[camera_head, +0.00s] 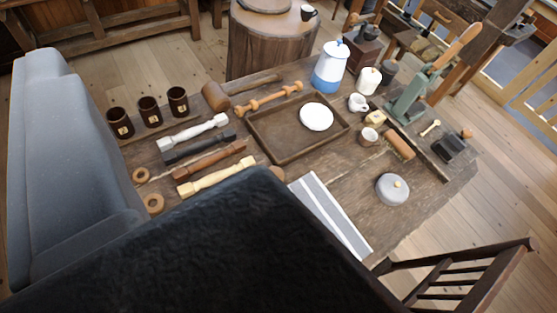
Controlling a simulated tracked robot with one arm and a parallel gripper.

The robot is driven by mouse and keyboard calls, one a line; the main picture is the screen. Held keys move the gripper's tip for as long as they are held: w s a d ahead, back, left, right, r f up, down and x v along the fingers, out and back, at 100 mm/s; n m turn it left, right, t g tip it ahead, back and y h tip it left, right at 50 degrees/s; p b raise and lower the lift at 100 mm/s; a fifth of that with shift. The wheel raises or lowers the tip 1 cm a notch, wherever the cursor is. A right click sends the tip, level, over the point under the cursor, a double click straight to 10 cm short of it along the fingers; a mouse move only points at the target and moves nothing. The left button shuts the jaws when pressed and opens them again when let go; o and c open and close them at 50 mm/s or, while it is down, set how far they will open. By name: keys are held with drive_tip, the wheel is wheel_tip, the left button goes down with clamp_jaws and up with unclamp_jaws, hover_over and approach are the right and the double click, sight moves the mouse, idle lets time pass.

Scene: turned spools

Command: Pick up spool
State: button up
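Several turned wooden spools lie on the workbench. A white one (193,132), a black one (199,147), a brown one (208,159) and a cream one (216,176) lie roughly parallel in a row left of the tray. A light-brown turned spool (268,98) lies along the tray's far left side. A large black part of mine covers the bottom of the view and a grey part fills the left edge. I see no fingertips, so I cannot tell whether my gripper is open or shut. Bench surface behind the black part is hidden.
The wooden tray (270,145) holds a white plate (316,117). Three dark mugs (149,110) and a mallet (215,96) stand or lie at the left. A chair (470,275) stands lower right.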

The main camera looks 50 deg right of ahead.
drive_tip(key=w+d+f+m+g+h+p, duration=0.15)
drive_tip(key=w+d+f+g, duration=0.35)
drive_tip(key=f, duration=0.6)
drive_tip(key=w+d+f+m+g+h+p, duration=0.1)
drive_tip(key=w+d+f+m+g+p, duration=0.15)
drive_tip(key=w+d+f, duration=0.65)
drive_tip(key=s+d+f+m+g+y+p, duration=0.1)
drive_tip(key=s+d+f+m+g, duration=0.2)
drive_tip(key=f, duration=0.7)
drive_tip(key=s+d+f+g+y, duration=0.15)
drive_tip(key=d+f, duration=0.25)
drive_tip(key=f, duration=0.6)
drive_tip(key=s+d+f+m+g+p, duration=0.1)
drive_tip(key=s+d+f+m+g, duration=0.2)
drive_tip(key=f, duration=0.8)
drive_tip(key=shift+n, duration=0.5)
drive_tip(key=f, duration=0.4)
drive_tip(key=d+f, duration=0.1)
drive_tip(key=f, duration=0.7)
drive_tip(key=shift+s+d+f+b, duration=0.2)
drive_tip(key=shift+s+f+b, duration=0.1)
drive_tip(key=shift+s, duration=0.1)
drive_tip(key=c, duration=1)
